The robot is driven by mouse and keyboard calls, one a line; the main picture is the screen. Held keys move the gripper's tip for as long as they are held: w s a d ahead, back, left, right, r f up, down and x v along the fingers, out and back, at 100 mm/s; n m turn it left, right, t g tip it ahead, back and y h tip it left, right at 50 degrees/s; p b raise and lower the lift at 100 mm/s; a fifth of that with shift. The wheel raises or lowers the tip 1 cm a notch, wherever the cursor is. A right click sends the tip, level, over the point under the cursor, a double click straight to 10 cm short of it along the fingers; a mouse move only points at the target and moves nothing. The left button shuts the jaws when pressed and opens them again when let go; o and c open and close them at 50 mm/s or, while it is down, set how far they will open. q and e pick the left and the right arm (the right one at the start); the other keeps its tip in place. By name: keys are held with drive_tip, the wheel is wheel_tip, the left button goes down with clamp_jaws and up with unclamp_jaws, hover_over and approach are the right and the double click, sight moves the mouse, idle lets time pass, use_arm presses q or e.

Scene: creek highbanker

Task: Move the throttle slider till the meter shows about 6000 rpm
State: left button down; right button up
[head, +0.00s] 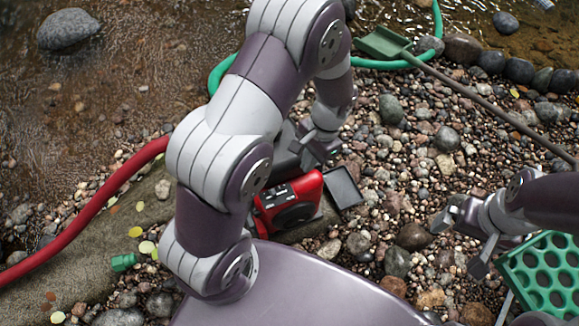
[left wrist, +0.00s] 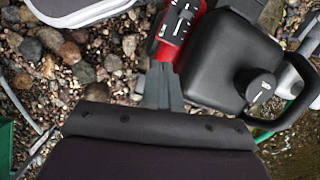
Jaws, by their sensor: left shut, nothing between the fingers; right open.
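My left gripper (head: 312,158) is shut and empty above the engine's far side. In the left wrist view its fingertips (left wrist: 160,66) are close to the red panel's edge; contact is unclear. My right gripper (head: 462,240) is open and empty, off to the right.
A black engine housing with a round cap (left wrist: 262,86) is close right of the left fingers in the wrist view. A red hose (head: 95,215), a green hose (head: 222,72), a shovel (head: 385,43) and a green perforated tray (head: 545,272) lie around.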

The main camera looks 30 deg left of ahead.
sight(273, 193)
use_arm(q)
drive_tip(key=f+m, duration=0.1)
drive_tip(key=f, duration=0.2)
drive_tip(key=a+f+y, duration=0.1)
drive_tip(key=f, duration=0.2)
drive_tip(key=a+f+m+g+b, duration=0.1)
drive_tip(key=f, duration=0.3)
drive_tip(key=shift+a+m, duration=0.15)
drive_tip(key=shift+m, duration=0.15)
drive_tip(key=shift+s+a+f+b, duration=0.25)
drive_tip(key=shift+s+a+b, duration=0.1)
drive_tip(key=shift+s+a, duration=1.05)
drive_tip(key=shift+s, duration=0.2)
use_arm(e)
drive_tip(key=shift+f, duration=0.35)
use_arm(q)
drive_tip(key=shift+r, duration=0.1)
